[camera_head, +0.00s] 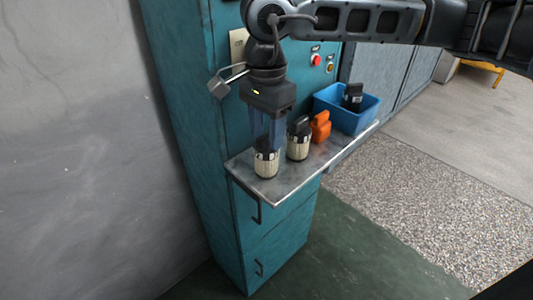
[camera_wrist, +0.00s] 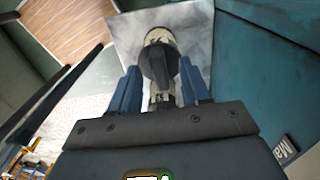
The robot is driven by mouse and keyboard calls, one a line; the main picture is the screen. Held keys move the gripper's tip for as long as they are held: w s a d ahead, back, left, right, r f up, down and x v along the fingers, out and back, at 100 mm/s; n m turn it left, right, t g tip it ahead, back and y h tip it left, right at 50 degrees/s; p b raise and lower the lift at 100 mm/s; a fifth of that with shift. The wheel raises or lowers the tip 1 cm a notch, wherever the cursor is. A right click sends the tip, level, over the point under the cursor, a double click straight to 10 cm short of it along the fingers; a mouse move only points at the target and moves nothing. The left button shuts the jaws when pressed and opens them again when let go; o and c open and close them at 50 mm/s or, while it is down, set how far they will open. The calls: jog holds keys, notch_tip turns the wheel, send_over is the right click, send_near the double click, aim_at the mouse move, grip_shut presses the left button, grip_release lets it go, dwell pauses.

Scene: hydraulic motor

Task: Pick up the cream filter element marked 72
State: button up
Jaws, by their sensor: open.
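A cream filter element (camera_head: 266,165) stands upright near the left front end of the steel shelf, directly below my gripper (camera_head: 267,146). Its upper part is hidden behind the fingers in the head view. In the wrist view, a filter element (camera_wrist: 158,36) with a black top and a cream body shows between the two blue fingers of my gripper (camera_wrist: 159,68). The jaws are open, with a finger on each side of its black top. A second cream filter element (camera_head: 298,148) with a black top stands just right of it. I cannot read a number on either one.
An orange part (camera_head: 321,127) and a blue bin (camera_head: 347,118) with a black part (camera_head: 353,96) in it stand farther right on the shelf (camera_head: 283,189). The teal cabinet (camera_head: 184,110) rises behind.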

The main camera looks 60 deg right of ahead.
grip_shut()
dwell(0.3)
dwell(0.3)
